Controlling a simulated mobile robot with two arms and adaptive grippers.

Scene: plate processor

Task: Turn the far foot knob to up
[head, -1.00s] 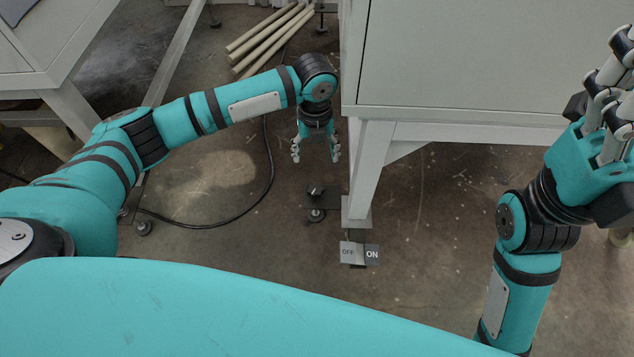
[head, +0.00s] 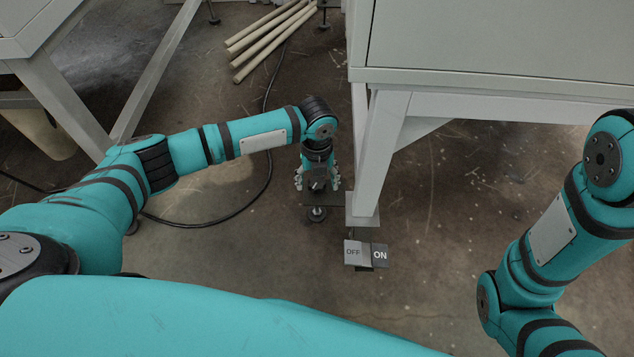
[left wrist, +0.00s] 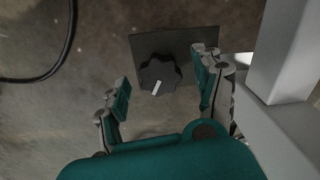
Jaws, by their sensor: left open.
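A black fluted knob (left wrist: 158,76) with a white pointer mark sits on a dark square plate (left wrist: 178,45), seen in the left wrist view. The mark points down and slightly left in that picture. My left gripper (head: 318,184) points down over the plate and is open. In the left wrist view its fingertips (left wrist: 163,74) appear on either side of the knob; whether they touch it is unclear. My right gripper is outside the views.
The grey leg (head: 380,155) stands close to the right of my left gripper. An OFF/ON pedal (head: 366,254) lies on the floor by its base. A black cable (head: 262,180) curves on the left. Wooden rods (head: 270,40) lie at the back.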

